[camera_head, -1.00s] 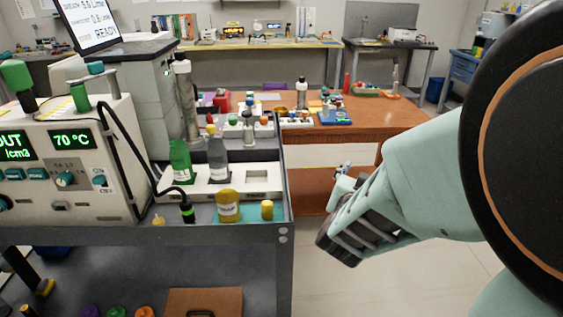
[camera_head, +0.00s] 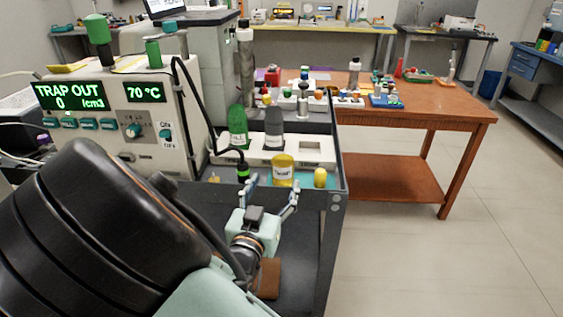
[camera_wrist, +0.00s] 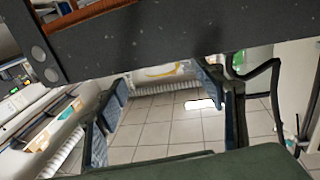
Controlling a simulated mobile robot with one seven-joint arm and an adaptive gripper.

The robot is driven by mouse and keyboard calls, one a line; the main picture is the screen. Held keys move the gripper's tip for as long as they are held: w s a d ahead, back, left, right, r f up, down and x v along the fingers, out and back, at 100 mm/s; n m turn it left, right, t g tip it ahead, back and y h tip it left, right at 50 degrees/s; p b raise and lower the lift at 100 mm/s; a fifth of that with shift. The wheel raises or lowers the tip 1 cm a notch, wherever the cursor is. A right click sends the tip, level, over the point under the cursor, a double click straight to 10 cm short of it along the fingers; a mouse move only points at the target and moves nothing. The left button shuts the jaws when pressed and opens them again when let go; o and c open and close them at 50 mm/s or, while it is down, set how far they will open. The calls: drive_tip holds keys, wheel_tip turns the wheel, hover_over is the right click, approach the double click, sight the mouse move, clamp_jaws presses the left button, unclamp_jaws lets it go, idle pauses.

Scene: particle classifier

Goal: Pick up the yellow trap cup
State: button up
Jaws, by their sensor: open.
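The yellow trap cup (camera_head: 283,171) stands upright near the front edge of the cart top in the head view, with a pale label on its front. A smaller yellow piece (camera_head: 320,178) stands just to its right. My gripper (camera_head: 271,188) is open and empty, with its fingers spread in front of and below the cup, apparently not around it. The cup cannot be clearly made out there.
The cart's dark front edge (camera_wrist: 190,32) crosses the top of the wrist view. Behind the cup are a white holder (camera_head: 305,150), a green bottle (camera_head: 238,128) and a grey bottle (camera_head: 274,128). A black cable (camera_head: 190,100) hangs from the instrument (camera_head: 115,130) at left.

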sight(280, 171)
drive_tip(key=w, duration=0.3)
drive_tip(key=w+d+b, duration=0.1)
drive_tip(key=w, duration=0.5)
drive_tip(key=shift+d+b, duration=0.35)
drive_tip(key=shift+c, duration=0.4)
drive_tip(key=c, duration=1.2)
